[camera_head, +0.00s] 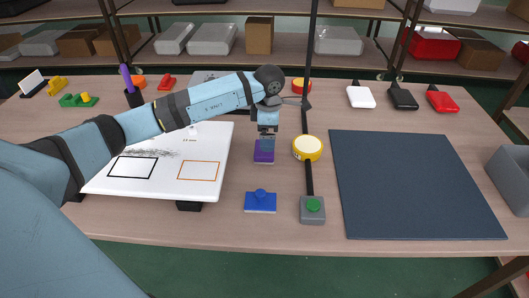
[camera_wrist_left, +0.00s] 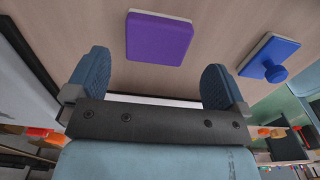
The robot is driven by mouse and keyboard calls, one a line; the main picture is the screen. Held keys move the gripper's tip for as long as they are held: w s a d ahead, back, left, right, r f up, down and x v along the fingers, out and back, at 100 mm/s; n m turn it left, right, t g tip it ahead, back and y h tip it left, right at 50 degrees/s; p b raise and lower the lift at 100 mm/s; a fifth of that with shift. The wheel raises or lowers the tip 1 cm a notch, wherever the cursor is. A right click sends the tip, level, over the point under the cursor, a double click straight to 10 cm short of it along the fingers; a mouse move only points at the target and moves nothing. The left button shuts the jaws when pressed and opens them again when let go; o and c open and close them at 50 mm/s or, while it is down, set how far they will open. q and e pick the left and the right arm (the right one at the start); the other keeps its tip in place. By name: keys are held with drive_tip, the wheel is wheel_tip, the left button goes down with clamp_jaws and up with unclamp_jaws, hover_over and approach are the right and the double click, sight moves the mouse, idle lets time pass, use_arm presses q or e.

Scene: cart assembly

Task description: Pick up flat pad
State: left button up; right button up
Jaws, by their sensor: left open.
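The flat pad is a purple block with a pale underside, and it lies on the table in the head view (camera_head: 263,157). In the left wrist view the purple pad (camera_wrist_left: 159,38) appears ahead of the fingertips, centred roughly between them and not touching either. My left gripper (camera_head: 267,141) points down just above the pad and partly covers its far side. In the wrist view my left gripper (camera_wrist_left: 153,78) is open and empty, fingers wide apart. My right gripper is not in view.
A blue pad with a knob (camera_head: 260,202) lies just in front. A whiteboard (camera_head: 215,145) is to the left. A yellow tape roll (camera_head: 307,147) and a grey box with a green button (camera_head: 312,209) are to the right, near a dark mat (camera_head: 410,185).

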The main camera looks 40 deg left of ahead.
use_arm(q)
wheel_tip(320, 180, down, 7)
drive_tip(key=shift+a+r, duration=0.1)
drive_tip(key=c, duration=0.8)
drive_tip(key=shift+o, duration=0.2)
drive_tip(key=shift+r, duration=0.15)
wheel_tip(320, 180, up, 20)
drive_tip(key=p, duration=0.1)
drive_tip(key=o, duration=0.3)
drive_tip(key=shift+c, duration=0.9)
